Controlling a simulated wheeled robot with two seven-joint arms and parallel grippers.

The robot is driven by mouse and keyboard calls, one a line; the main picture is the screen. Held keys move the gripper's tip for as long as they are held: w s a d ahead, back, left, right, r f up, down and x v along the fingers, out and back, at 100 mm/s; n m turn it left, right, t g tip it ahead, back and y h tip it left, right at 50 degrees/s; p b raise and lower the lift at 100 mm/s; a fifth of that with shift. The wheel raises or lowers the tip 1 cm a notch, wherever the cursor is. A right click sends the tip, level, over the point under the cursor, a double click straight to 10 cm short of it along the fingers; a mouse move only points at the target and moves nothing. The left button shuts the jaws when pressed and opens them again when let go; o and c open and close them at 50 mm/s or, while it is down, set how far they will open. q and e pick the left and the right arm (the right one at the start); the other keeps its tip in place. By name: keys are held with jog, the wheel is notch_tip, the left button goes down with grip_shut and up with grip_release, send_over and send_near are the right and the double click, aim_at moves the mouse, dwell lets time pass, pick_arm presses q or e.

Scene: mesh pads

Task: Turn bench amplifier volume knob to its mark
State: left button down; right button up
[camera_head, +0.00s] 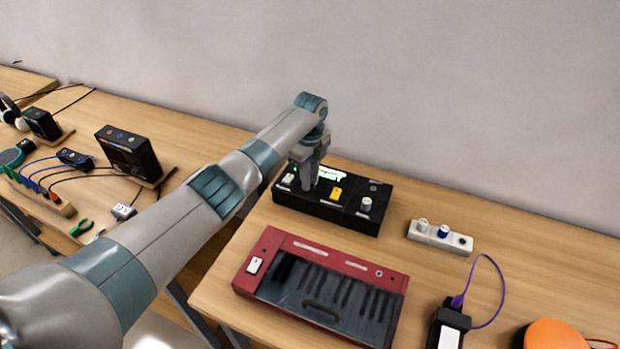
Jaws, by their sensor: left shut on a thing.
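The black box (330,213), which I take as the bench amplifier, stands on the wooden bench. Its top has a lit green display (333,174), a white switch (289,180), a yellow control (336,193) and a pale round knob (366,204). My left gripper (309,186) points down onto its top, between the white switch and the yellow control. It is shut on a knob there, which the fingers mostly hide. I cannot make out the knob's pointer or mark. My right gripper is not in view.
A red keyboard unit (256,282) lies in front of the box. A grey strip with knobs (456,245) is to its right. A black adapter (448,327) with a purple cable and an orange round thing (553,335) are at front right. My left arm crosses over the bench's left part.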

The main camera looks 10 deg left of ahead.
pick_arm(q)
jog(key=shift+r, duration=0.1)
jog(key=c, duration=1.5)
grip_release()
jog(key=shift+c, duration=0.2)
jog(key=shift+r, duration=0.1)
notch_tip(320, 180, up, 17)
jog(key=b, duration=0.4)
